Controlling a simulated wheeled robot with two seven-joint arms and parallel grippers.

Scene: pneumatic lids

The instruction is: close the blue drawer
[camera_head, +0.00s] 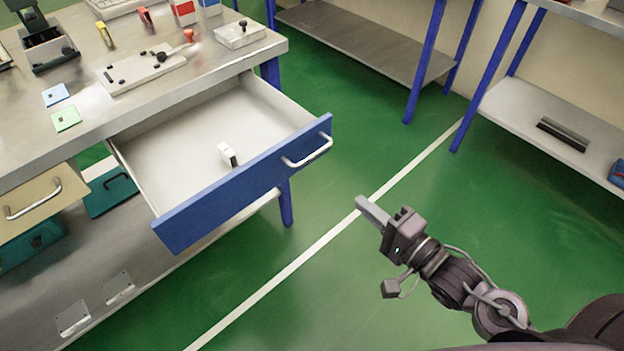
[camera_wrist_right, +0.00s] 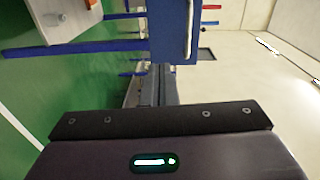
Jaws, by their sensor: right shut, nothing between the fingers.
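The blue drawer (camera_head: 250,182) is pulled well out from under the metal workbench. Its light interior holds a small white object (camera_head: 228,154). A silver handle (camera_head: 308,151) sits on the right part of its front. My right gripper (camera_head: 371,211) is to the right of the drawer front, over the green floor, apart from it, with its fingers shut and empty. In the right wrist view the blue front (camera_wrist_right: 168,30) and its handle (camera_wrist_right: 189,28) show sideways, beyond my shut fingers (camera_wrist_right: 153,88). My left gripper is not in view.
The workbench (camera_head: 150,95) carries a grey plate with parts (camera_head: 145,72), a white tray (camera_head: 240,34) and coloured cards. A beige drawer (camera_head: 30,205) is at the left. Shelves with blue legs (camera_head: 485,75) stand at the back right. The floor between (camera_head: 370,140) is clear.

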